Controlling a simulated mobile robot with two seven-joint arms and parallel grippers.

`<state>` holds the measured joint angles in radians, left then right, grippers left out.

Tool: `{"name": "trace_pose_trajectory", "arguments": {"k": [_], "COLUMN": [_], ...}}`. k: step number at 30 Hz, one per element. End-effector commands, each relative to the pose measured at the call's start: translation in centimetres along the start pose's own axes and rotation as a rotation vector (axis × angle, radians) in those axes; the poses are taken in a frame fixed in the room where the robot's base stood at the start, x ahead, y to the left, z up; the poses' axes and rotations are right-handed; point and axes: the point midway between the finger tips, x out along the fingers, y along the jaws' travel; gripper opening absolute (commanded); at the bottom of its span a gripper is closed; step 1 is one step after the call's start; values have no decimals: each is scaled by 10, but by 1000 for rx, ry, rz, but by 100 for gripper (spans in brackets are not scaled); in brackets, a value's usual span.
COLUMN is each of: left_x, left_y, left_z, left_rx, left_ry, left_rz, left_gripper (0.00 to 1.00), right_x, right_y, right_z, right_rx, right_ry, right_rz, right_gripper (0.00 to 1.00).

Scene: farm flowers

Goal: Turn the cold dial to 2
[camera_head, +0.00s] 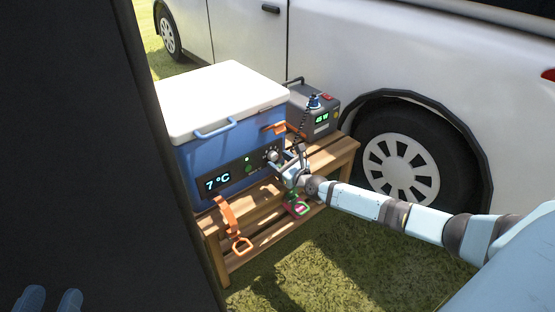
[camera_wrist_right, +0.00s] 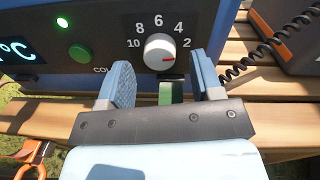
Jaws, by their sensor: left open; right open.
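The cold dial (camera_wrist_right: 160,50) is a white round knob on the dark panel of the blue cooler. Numbers 10, 8, 6, 4, 2 arc over it. Its red mark points right, slightly below the 2. The dial also shows small in the head view (camera_head: 272,156). The cooler's display (camera_head: 217,182) reads 7 °C. My right gripper (camera_head: 288,164) is open in front of the dial. In the wrist view its fingers (camera_wrist_right: 162,80) stand apart on either side, with no visible grip on the knob. My left gripper (camera_head: 48,299) is at the bottom left, open and empty.
The cooler (camera_head: 225,110) stands on a wooden bench (camera_head: 265,205), with orange straps (camera_head: 228,220) hanging beside it. A grey power box (camera_head: 315,108) with a coiled cable (camera_wrist_right: 268,48) stands to the right. A green button (camera_wrist_right: 82,53) sits left of the dial. A white vehicle (camera_head: 350,50) is behind.

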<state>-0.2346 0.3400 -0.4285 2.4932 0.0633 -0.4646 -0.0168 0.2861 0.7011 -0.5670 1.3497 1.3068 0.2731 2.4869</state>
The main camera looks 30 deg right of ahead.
Motion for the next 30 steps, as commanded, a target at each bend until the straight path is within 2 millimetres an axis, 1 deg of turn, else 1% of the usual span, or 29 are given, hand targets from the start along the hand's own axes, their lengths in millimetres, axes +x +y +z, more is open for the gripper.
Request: {"name": "trace_pose_trajectory", "arguments": {"k": [1, 3, 9, 12, 15, 18, 21, 30], "left_x": [1, 1, -5, -7, -9, -10, -11, -11], "left_y": [0, 2, 11, 15, 18, 20, 22, 22], "left_z": [-5, -7, -2, 0, 1, 1, 4, 8], "left_rx": [-15, -45, -150, -188, -222, -245, -257, -259], "left_ry": [-6, -20, -81, -108, -123, -132, -143, -151], "left_rz": [0, 2, 9, 10, 11, 10, 10, 10], "left_gripper": [43, 43, 43, 43, 43, 43, 43, 43], "right_x": [-10, -25, -72, -92, -108, -118, -123, -124], "right_y": [0, -1, 0, -1, -1, 0, -1, -1], "right_z": [2, 2, 3, 3, 2, 2, 1, 0], "right_rx": [-1, -1, -2, -3, -1, 0, -1, -1], "right_ry": [4, 5, 5, 3, 3, 2, 1, 0], "right_rz": [1, 1, 2, 1, 0, 0, -1, -1], "right_gripper": [60, 60, 60, 60, 60, 60, 60, 60]}}
